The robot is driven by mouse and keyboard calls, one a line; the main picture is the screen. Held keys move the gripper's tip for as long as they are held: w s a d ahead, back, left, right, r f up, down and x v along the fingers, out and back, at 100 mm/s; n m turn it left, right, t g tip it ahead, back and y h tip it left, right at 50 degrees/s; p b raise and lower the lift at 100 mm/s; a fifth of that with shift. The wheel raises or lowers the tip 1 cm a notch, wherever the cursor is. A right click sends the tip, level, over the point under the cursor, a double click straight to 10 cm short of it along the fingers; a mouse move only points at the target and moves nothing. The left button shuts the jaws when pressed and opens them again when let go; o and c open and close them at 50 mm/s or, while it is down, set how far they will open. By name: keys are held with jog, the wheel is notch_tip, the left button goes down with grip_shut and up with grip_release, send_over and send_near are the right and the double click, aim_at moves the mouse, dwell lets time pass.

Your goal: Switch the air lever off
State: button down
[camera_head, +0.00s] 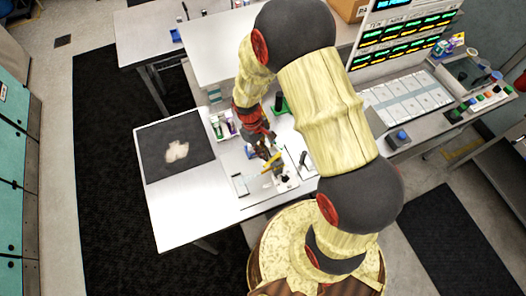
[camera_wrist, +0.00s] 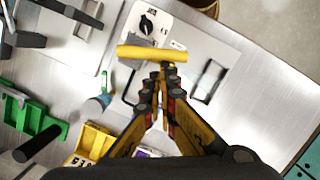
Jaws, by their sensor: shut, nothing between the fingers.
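The air lever, a yellow bar (camera_wrist: 150,53), lies crosswise just beyond my fingertips in the wrist view. Beside it is a white panel (camera_wrist: 172,24) with a black round knob (camera_wrist: 147,22) and small labels too blurred to read. My gripper (camera_wrist: 161,80) is shut and empty, its tips close to the bar's right half. I cannot tell whether they touch it. In the head view my gripper (camera_head: 272,160) is over the white table, by a yellow piece there, and the lever's pivot is hidden.
In the head view a dark mat (camera_head: 160,135) covers the table's left part. A console with lit displays (camera_head: 405,30) stands at right.

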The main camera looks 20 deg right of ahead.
aim_at(269, 163)
jog(key=s+n, duration=0.1)
jog(key=n, duration=0.2)
jog(key=s+n+t+h, duration=0.1)
jog(key=s+n, duration=0.1)
jog(key=n, duration=0.1)
jog(key=shift+s+a+b, duration=0.1)
jog(key=shift+s+b, duration=0.05)
jog(key=shift+b, duration=0.15)
jog(key=n, duration=0.1)
jog(key=s+n, duration=0.1)
jog(key=n, duration=0.1)
jog(key=shift+s+d+t, duration=0.1)
jog(key=shift+d+t, duration=0.15)
jog(key=shift+t, duration=0.05)
jog(key=shift+s+d+n+t, duration=0.15)
jog(key=shift+s+d+n, duration=0.2)
jog(key=shift+n, duration=0.25)
jog(key=shift+s+d+n+t, duration=0.2)
jog(key=shift+s+n, duration=0.15)
jog(key=shift+n, duration=0.25)
jog(key=shift+s, duration=0.1)
